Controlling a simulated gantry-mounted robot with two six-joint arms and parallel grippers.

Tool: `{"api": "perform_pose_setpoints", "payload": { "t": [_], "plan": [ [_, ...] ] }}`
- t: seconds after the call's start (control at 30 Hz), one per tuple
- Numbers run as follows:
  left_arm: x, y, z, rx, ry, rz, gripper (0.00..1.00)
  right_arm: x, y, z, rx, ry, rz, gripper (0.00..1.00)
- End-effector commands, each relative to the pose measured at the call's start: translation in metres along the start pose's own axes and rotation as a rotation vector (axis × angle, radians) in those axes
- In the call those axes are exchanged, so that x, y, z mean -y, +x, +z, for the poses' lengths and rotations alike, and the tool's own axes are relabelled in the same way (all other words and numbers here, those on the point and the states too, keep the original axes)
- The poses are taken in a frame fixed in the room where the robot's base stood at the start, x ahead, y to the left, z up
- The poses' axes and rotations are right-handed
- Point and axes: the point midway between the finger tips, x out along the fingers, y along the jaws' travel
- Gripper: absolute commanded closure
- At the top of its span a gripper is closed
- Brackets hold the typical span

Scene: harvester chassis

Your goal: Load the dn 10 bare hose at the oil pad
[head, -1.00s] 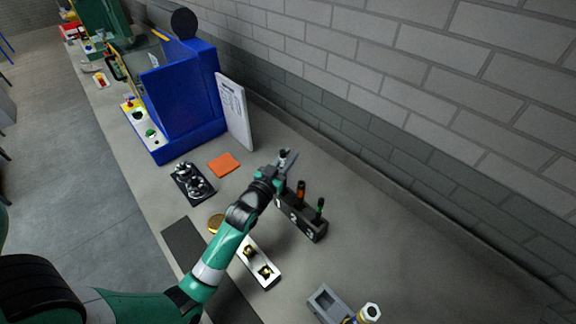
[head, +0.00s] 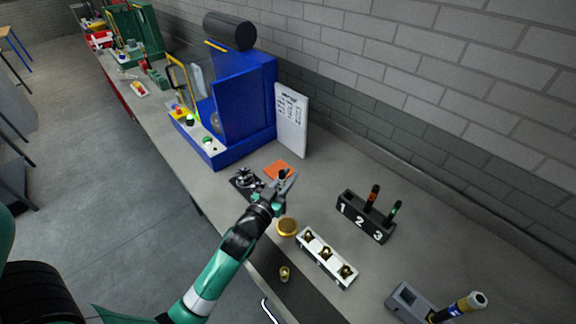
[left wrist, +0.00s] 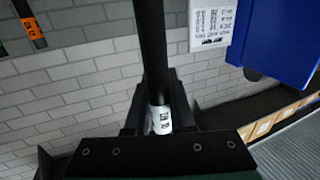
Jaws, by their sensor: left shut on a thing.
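My left gripper (head: 283,184) is shut on a black hose (head: 283,174), above the area of the dark tray and orange cloth. In the left wrist view the hose (left wrist: 151,45) runs up between the fingers, with a white printed label (left wrist: 161,119) at the grip. A black rack (head: 366,217) numbered 1, 2, 3 holds an orange-banded hose (head: 373,196) and a green-banded hose (head: 395,210); no hose shows at 1. A round gold dish (head: 287,227) lies near the arm. I cannot tell which thing is the oil pad. My right gripper is not in view.
A dark tray with metal fittings (head: 246,178) and an orange cloth (head: 278,170) lie by the blue machine (head: 245,105). A white block with brass fittings (head: 327,258) and a grey fixture (head: 408,300) stand nearer. A white sign (head: 291,120) stands behind.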

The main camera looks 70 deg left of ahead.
Motion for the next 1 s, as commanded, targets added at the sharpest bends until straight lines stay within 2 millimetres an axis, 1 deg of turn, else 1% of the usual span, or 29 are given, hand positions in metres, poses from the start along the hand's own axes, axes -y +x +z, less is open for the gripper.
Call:
{"api": "perform_pose_setpoints", "payload": {
  "t": [0.1,0.27,0.47,0.7,0.8,1.0],
  "plan": [
    [-0.006,-0.005,0.005,0.001,0.0,0.013,1.0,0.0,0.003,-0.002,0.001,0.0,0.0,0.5],
    [-0.006,-0.005,0.008,0.0,0.0,0.014,1.0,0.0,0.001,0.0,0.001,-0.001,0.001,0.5],
    [-0.006,-0.005,0.025,0.001,0.0,0.014,1.0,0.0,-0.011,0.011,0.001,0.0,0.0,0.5],
    [-0.006,-0.005,0.055,0.0,0.0,0.014,1.0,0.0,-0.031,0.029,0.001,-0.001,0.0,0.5],
    [-0.006,-0.005,0.063,-0.001,0.0,0.014,1.0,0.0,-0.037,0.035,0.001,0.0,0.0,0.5],
    [-0.006,-0.005,0.066,-0.001,0.0,0.013,1.0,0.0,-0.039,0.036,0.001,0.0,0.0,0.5]
  ]
}}
